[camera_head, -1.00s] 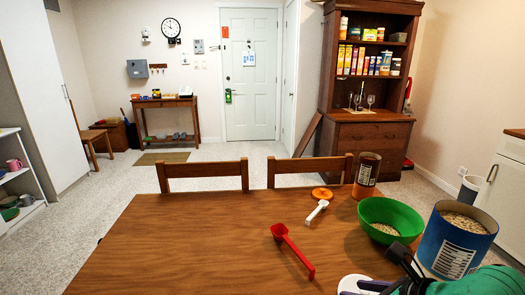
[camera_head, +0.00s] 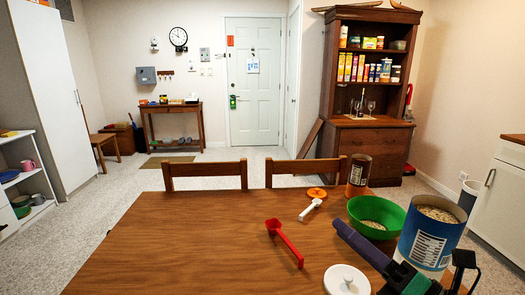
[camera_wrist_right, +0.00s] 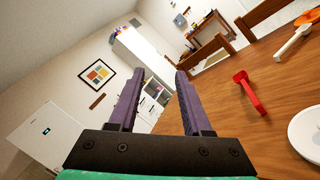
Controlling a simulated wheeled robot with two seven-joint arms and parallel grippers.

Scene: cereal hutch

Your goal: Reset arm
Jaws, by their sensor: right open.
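My right gripper (camera_head: 362,245) is over the right front part of the table, with a purple finger pointing up and left in the head view. In the right wrist view its two purple fingers (camera_wrist_right: 158,90) stand apart, and nothing is between them. It is in front of the green bowl (camera_head: 361,208) and the blue container of oats (camera_head: 428,245), and covers part of both. I cannot tell whether it touches them. A white round lid (camera_head: 345,282) lies just left of the gripper. My left gripper is not in view.
On the wooden table (camera_head: 180,240) lie a red scoop (camera_head: 285,243), a white scoop (camera_head: 312,208) and an orange lid (camera_head: 317,193). A brown canister (camera_head: 358,172) stands at the back right. The table's left half is clear. Two chairs stand behind it.

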